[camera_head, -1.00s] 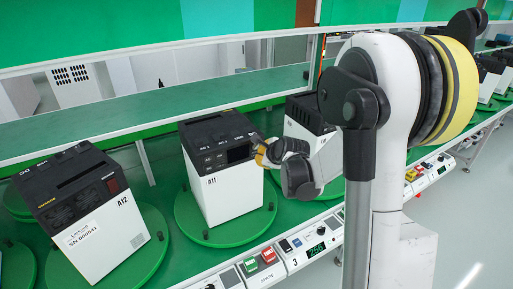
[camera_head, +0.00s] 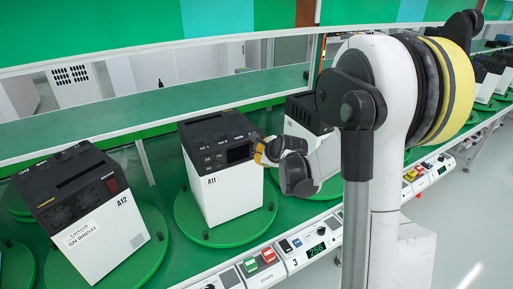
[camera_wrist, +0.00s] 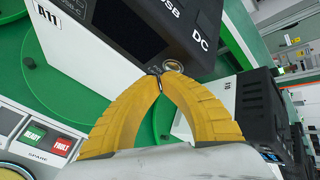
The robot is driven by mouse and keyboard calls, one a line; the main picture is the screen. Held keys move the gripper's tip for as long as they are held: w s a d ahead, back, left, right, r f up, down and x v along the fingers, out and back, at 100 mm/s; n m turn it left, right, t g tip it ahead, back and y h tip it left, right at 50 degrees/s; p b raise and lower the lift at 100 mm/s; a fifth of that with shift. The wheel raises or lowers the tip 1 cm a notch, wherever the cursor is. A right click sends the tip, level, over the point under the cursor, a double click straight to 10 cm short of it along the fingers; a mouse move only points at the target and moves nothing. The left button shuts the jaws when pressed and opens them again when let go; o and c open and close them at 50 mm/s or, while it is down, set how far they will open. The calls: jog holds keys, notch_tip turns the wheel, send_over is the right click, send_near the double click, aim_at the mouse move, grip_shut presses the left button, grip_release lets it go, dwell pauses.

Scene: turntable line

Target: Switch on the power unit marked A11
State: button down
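The power unit marked A11 (camera_head: 225,190) is a white box with a black top, upright on a green turntable in the head view. In the wrist view its black face (camera_wrist: 150,20) shows the labels USB and DC. A round metallic button (camera_wrist: 173,66) sits at the edge of this face. My gripper (camera_wrist: 160,76) has yellow fingers whose tips meet just beside the button, with nothing seen between them. I cannot tell whether they touch it. In the head view my gripper (camera_head: 260,153) is at the right side of the unit's black top.
A12 (camera_head: 108,230) stands on its turntable at the left. Another power unit (camera_head: 303,115) is behind my gripper at the right. A control strip with a green READY button (camera_wrist: 34,133) and a red FAULT button (camera_wrist: 62,145) runs along the front edge.

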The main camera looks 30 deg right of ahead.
jog(key=shift+w, duration=0.35)
dwell(0.4)
dwell(0.3)
jog(key=shift+s, duration=0.8)
jog(key=s+b, duration=0.1)
jog(key=s, duration=0.4)
dwell(0.7)
